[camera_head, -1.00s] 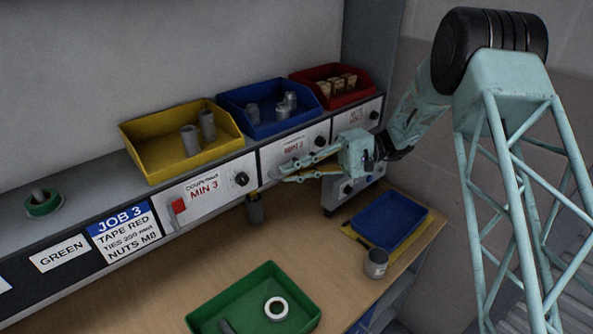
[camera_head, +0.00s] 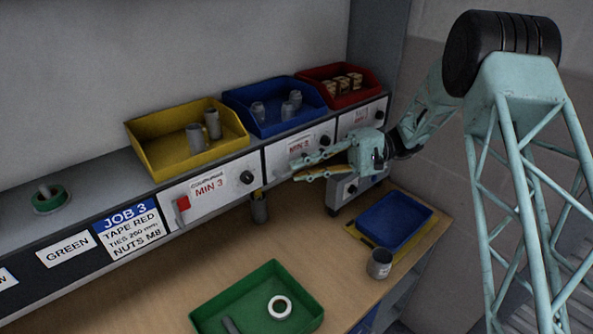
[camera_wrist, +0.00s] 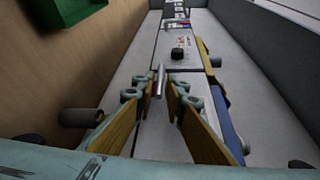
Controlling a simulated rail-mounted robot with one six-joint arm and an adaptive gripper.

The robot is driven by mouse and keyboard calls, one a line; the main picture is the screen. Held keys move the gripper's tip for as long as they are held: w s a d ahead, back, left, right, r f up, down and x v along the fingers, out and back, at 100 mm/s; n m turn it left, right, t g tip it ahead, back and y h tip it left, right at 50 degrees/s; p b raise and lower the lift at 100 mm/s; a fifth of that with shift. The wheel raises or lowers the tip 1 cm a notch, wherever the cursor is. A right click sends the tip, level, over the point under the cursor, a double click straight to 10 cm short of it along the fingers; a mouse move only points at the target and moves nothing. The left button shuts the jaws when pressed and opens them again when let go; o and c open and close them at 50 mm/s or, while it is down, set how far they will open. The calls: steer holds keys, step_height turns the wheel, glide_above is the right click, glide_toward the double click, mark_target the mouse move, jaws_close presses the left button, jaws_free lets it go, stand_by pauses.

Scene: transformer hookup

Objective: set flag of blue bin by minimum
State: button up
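The blue bin (camera_head: 262,128) stands on the shelf between the yellow and red bins and holds a few grey cylinders. Below it is a white panel (camera_head: 275,160) with a red "MIN 3" label. My gripper (camera_head: 292,172) is in front of this panel, fingers pointing left and apart. In the head view my fingers partly cover the panel.
The yellow bin (camera_head: 160,160) has a "MIN 3" panel with a red flag (camera_head: 182,204) and a black knob (camera_head: 247,177). A dark cylinder (camera_head: 259,209) is near the panels. On the bench are a green tray (camera_head: 215,309), a blue tray (camera_head: 393,222) and a grey cup (camera_head: 380,264).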

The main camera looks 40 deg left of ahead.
steer(key=f+v, duration=0.1)
steer(key=v, duration=0.9)
steer(key=shift+r, duration=0.55)
steer(key=shift+w+d, duration=0.1)
steer(key=shift+r, duration=0.1)
steer(key=s+d+r+m+t+h, duration=0.1)
steer(key=s+d+r+m+t, duration=0.2)
steer(key=d+r, duration=0.45)
steer(key=s+d+r+t+h, duration=0.2)
steer(key=s+d+r+t, duration=0.3)
steer(key=d, duration=0.6)
steer(key=s+d+r+m+t+h, duration=0.1)
steer(key=s+d+r+m, duration=0.1)
steer(key=s+d+r, duration=0.5)
steer(key=s+d+f+m+t+h, duration=0.1)
steer(key=s+d+t+h, duration=0.1)
steer(key=s+d, duration=0.5)
steer(key=s+d+f+m+t+h, duration=0.1)
steer(key=s+d+t, duration=0.3)
steer(key=d, duration=0.9)
steer(key=s+d+f+m+t+h+b, duration=0.1)
steer(key=s+d+t+h, duration=0.1)
steer(key=s+d, duration=0.8)
steer(key=shift+s+f+m+t+h, duration=0.35)
steer(key=shift+s+m+t+h, duration=0.05)
steer(key=shift+h, duration=0.1)
